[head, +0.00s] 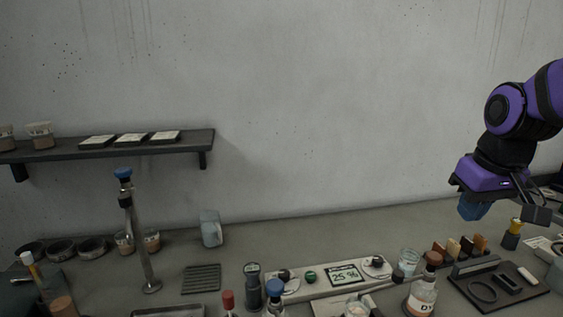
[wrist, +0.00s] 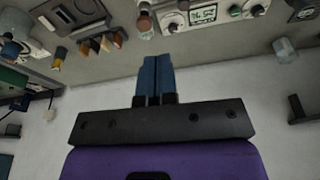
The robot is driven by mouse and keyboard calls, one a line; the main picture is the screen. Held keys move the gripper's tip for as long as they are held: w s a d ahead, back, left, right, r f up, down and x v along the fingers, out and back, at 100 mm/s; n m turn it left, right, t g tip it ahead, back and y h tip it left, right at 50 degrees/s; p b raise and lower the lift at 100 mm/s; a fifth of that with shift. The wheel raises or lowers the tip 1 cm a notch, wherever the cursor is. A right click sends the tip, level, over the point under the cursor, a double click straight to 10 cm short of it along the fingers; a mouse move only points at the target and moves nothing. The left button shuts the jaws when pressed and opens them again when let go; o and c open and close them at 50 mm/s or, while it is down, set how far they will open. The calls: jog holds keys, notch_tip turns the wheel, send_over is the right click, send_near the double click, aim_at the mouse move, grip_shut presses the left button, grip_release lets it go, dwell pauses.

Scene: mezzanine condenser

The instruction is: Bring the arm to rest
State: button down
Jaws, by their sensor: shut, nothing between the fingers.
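My purple and black arm comes in from the right edge in the head view. My gripper (head: 473,208) hangs from it with blue fingers pointing down, above the right part of the bench (head: 245,238). In the wrist view the two blue fingers of my gripper (wrist: 155,62) lie side by side and touch. The gripper is shut and holds nothing. It is apart from the bench and the things on it.
A wall shelf (head: 190,146) is at left. The wall space between is clear.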

jog(key=s+a+r+t, duration=0.1)
jog(key=s+r, duration=0.1)
jog(key=s, duration=0.4)
jog(key=s+a+r+m+t, duration=0.1)
jog(key=s+r, duration=0.1)
jog(key=s, duration=0.4)
jog(key=shift+s+a+r+t, duration=0.15)
jog(key=shift+s+r+t, duration=0.1)
jog(key=shift+r+t, duration=0.05)
dwell(0.8)
